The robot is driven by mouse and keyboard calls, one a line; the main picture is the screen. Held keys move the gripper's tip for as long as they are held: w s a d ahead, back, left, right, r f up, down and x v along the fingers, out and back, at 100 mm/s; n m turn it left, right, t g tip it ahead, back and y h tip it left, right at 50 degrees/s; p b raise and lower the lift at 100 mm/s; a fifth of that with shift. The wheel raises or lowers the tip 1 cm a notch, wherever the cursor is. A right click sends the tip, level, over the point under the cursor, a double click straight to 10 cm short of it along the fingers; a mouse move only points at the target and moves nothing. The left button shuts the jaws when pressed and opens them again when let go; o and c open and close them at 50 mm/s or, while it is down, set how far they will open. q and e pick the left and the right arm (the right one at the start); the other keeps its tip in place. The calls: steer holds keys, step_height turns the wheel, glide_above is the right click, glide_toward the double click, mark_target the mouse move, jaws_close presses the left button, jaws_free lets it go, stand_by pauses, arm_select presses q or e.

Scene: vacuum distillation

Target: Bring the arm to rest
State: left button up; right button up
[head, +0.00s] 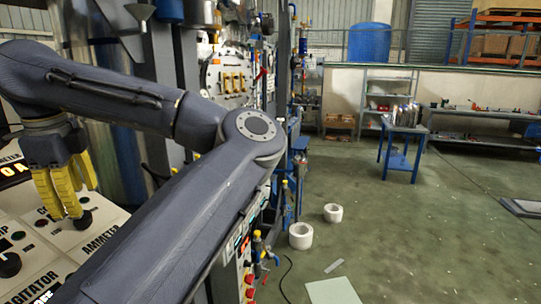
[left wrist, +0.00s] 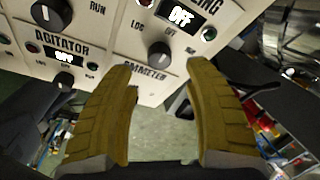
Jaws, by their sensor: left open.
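My left gripper (head: 66,198) has yellow fingers and hangs from my dark grey left arm, over the control panel (head: 97,236) at the left of the head view. In the left wrist view the gripper (left wrist: 162,72) is open, with its two fingers well apart and nothing between them. Two displays read OFF. The head view cannot tell whether the fingers touch the panel. My right gripper is not in view.
A distillation rig with pipes and gauges (head: 232,80) stands behind my arm. A blue table (head: 398,131), two white cylinders (head: 301,236) and shelves (head: 388,90) are farther off on the green floor. The floor at right is mostly clear.

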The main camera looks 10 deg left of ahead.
mark_target(83, 215)
arm_select(q)
steer(key=f, duration=0.5)
steer(key=shift+w+a+f, duration=0.1)
steer(key=shift+w+a, duration=0.2)
steer(key=shift+f+n, duration=0.15)
steer(key=shift+n, duration=0.65)
steer(key=s+d+r+n+y, duration=0.1)
steer(key=s+d+r+n, duration=0.1)
steer(key=r+n, duration=0.9)
steer(key=shift+d+r+y, duration=0.4)
steer(key=shift+d+r, duration=0.1)
steer(key=shift+r, duration=1.8)
steer(key=shift+f+n, duration=0.1)
steer(key=shift+n, duration=0.2)
